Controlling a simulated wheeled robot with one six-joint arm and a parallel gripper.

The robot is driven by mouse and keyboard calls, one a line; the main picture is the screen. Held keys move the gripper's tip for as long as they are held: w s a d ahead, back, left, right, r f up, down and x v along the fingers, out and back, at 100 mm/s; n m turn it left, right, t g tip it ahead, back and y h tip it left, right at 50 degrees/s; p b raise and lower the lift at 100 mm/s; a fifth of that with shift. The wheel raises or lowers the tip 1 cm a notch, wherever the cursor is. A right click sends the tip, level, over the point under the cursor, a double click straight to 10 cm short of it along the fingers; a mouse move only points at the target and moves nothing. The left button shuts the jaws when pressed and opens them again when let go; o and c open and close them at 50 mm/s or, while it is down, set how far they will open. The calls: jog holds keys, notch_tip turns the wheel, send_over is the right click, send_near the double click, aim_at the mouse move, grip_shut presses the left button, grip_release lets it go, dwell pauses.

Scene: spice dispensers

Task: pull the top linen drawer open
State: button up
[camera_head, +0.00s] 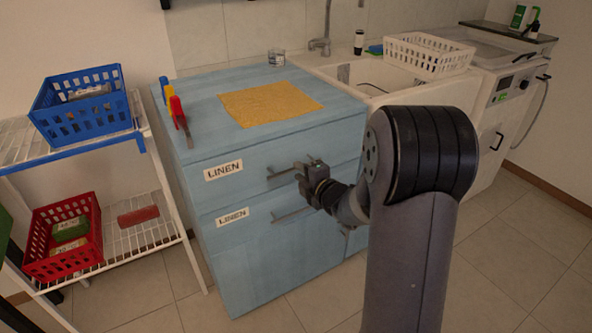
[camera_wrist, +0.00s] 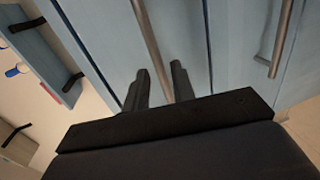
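The blue cabinet (camera_head: 300,240) has two drawer fronts labelled LINEN. The top linen drawer (camera_head: 235,185) looks shut, flush with the cabinet front. Its grey bar handle (camera_head: 281,174) runs across to my gripper (camera_head: 312,174), which hides the handle's right part. In the wrist view, my gripper (camera_wrist: 160,72) has its two dark fingers apart, one on each side of a metal bar (camera_wrist: 146,30). Narrow gaps show between the bar and the fingers. The lower linen drawer (camera_head: 255,250) looks shut too, with its handle (camera_head: 290,215) below my gripper.
A white rack (camera_head: 140,238) with a blue basket (camera_head: 82,105) and a red basket (camera_head: 62,240) stands left. Floor in front is clear.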

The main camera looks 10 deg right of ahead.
aim_at(295, 169)
jog(key=shift+x, duration=1.65)
grip_shut()
